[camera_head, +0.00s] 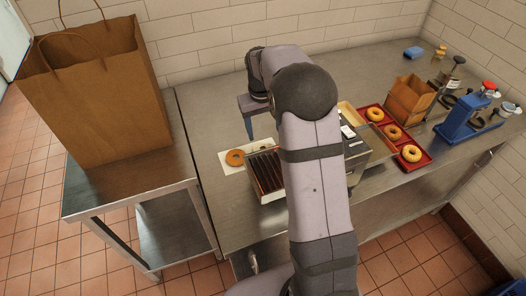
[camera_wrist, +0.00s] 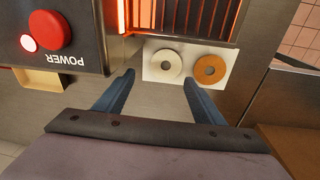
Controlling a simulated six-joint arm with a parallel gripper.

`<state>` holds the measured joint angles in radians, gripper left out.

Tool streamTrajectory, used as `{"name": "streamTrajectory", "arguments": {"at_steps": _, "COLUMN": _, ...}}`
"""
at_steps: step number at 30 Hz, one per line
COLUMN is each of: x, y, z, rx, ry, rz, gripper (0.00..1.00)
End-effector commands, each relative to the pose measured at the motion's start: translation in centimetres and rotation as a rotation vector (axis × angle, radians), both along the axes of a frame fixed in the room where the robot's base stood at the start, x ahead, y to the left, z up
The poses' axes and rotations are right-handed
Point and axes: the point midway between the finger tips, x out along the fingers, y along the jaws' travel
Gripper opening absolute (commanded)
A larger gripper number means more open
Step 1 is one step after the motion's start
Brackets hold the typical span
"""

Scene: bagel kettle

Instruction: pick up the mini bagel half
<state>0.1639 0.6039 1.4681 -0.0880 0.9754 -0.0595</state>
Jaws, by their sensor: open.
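Two ring-shaped bagel halves lie side by side on a white sheet (camera_wrist: 151,74). In the wrist view, one half (camera_wrist: 163,65) shows a pale cream face and the other half (camera_wrist: 210,69) is golden brown. The brown half also shows in the head view (camera_head: 235,157); the pale one is hard to make out there, close to the toaster. My gripper (camera_wrist: 158,86) is open and empty, with its two blue fingers apart, pointing toward the sheet. In the head view my gripper (camera_head: 248,128) is above the steel counter, behind the sheet.
A toaster (camera_head: 265,172) with glowing slots stands against the sheet; its red power button (camera_wrist: 49,30) shows in the wrist view. Red trays (camera_head: 412,163) with bagels, a cardboard box (camera_head: 409,99) and a blue device (camera_head: 466,117) stand right. A paper bag (camera_head: 95,95) stands left.

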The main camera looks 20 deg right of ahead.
Motion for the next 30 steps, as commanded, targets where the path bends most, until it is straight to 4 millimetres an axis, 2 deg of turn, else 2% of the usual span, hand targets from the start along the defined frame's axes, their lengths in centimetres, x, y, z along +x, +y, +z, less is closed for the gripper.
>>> {"name": "streamTrajectory", "arguments": {"at_steps": 13, "x": -0.1, "y": 0.3, "z": -0.8, "rx": 0.091, "ry": 0.084, "rz": -0.029, "gripper": 0.63}}
{"name": "streamTrajectory", "arguments": {"at_steps": 21, "x": -0.1, "y": 0.3, "z": -2.6, "rx": 0.09, "ry": 0.084, "rz": -0.029, "gripper": 0.63}}
{"name": "streamTrajectory", "arguments": {"at_steps": 30, "x": 0.1, "y": 0.3, "z": -3.8, "rx": 0.09, "ry": 0.086, "rz": -0.029, "gripper": 0.63}}
